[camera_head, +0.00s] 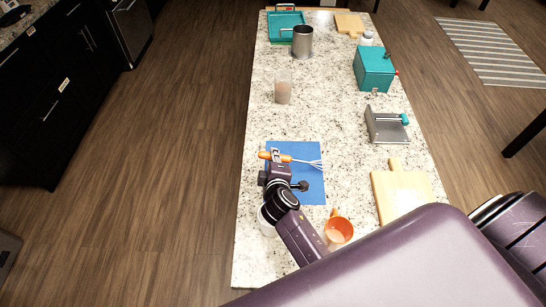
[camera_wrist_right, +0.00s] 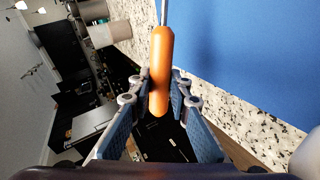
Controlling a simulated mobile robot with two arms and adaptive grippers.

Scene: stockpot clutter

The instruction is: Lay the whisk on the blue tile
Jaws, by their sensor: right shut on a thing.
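The whisk has an orange handle (camera_wrist_right: 160,62) and thin wire loops (camera_head: 309,162). My right gripper (camera_head: 275,155) is shut on the handle, which also shows between its fingers in the right wrist view (camera_wrist_right: 159,98). The whisk lies sideways over the far part of the blue tile (camera_head: 311,187), wires to the right; the handle's end sticks out past the tile's left edge. I cannot tell whether the whisk touches the tile. The tile also shows in the right wrist view (camera_wrist_right: 255,50). My arm hides the tile's near left part. My left gripper is not in view.
An orange cup (camera_head: 338,229) and a white container (camera_head: 266,222) stand near my arm. A cutting board (camera_head: 402,190) and a metal stand (camera_head: 386,125) are to the right.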

